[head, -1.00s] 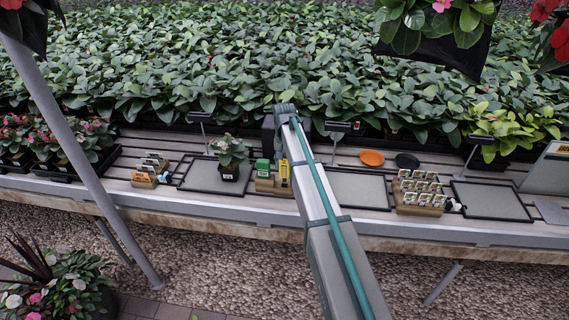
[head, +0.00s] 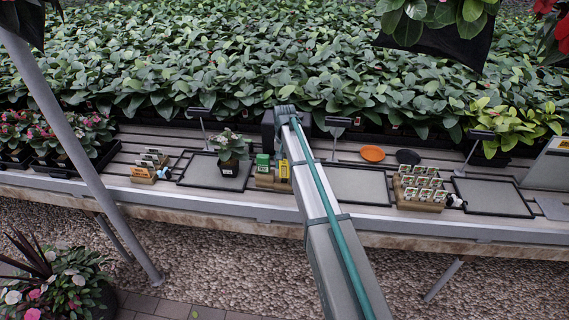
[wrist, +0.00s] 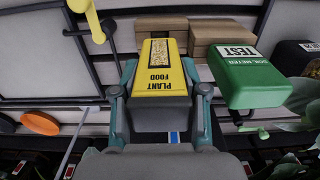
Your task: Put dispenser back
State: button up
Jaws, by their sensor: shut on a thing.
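The dispenser, a yellow box marked PLANT FOOD (wrist: 160,62), sits between the two teal fingers of my gripper (wrist: 160,80) in the wrist view. The fingers are shut on its sides. In the head view its yellow body (head: 284,169) shows just left of my arm. A wooden holder (wrist: 168,24) lies directly beyond the dispenser, and the holder also shows in the head view (head: 265,182). Whether the dispenser rests in its slot or hangs just above it, I cannot tell. My fingertips are hidden behind my arm in the head view.
A green soil meter (wrist: 248,82) stands close beside the dispenser. A potted plant (head: 230,150) stands left of the holder. An empty tray (head: 360,185) lies to the right. A yellow-topped stake (wrist: 90,22) rises near my gripper. An orange saucer (head: 372,153) lies further back.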

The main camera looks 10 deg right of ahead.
jog(key=shift+f, duration=0.1)
jog(key=shift+f+b, duration=0.4)
jog(key=shift+f, duration=0.7)
jog(key=o, duration=1.1)
jog(key=shift+c, duration=0.2)
jog(key=shift+r, duration=0.15)
